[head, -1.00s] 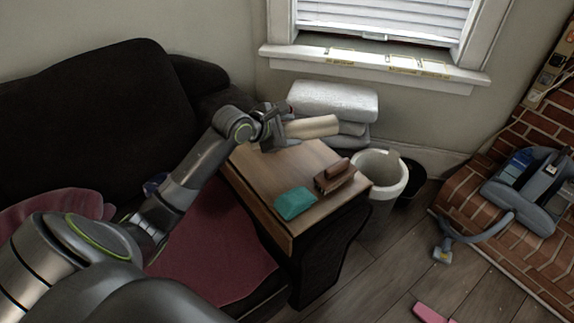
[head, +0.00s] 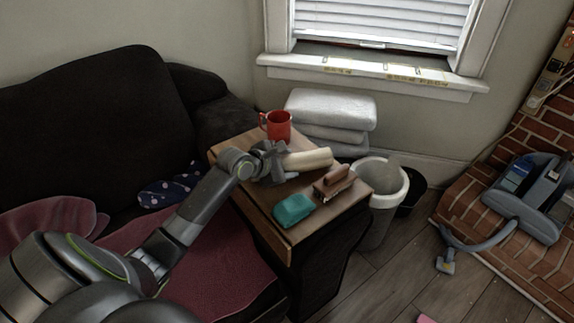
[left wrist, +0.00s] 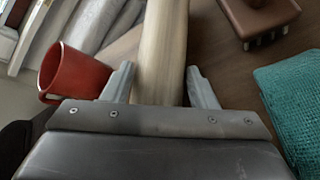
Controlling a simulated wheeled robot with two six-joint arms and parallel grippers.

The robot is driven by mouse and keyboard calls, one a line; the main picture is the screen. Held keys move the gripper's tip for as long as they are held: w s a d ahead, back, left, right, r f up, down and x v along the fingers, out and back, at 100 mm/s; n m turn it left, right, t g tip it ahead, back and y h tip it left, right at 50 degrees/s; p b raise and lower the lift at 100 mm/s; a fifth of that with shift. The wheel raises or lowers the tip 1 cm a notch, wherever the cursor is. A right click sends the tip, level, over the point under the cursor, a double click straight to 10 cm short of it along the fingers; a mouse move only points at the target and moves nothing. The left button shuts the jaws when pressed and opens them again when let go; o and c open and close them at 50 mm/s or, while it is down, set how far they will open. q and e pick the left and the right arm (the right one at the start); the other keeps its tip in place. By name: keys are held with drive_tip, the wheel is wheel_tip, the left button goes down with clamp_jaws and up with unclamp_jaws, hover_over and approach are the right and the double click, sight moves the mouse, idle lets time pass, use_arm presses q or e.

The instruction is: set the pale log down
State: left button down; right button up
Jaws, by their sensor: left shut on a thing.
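The pale log (head: 308,159) is a light, smooth cylinder at the wooden side table (head: 257,208), level and pointing right. My left gripper (head: 279,163) is shut on its left end. In the left wrist view the log (left wrist: 162,50) runs away from me between the two fingers (left wrist: 160,88). The log looks on or just above the tabletop; I cannot tell whether it touches. My right gripper is not in view.
A red mug (head: 278,125) stands behind the gripper, close to its left finger. A brown brush (head: 334,181) and a teal cloth (head: 293,209) lie in front of the log. White folded stacks (head: 331,110) stand behind, and a white bin (head: 385,187) is at the right.

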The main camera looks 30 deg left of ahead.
use_arm(q)
drive_tip(key=c, duration=0.6)
unclamp_jaws()
drive_tip(key=shift+o, duration=0.2)
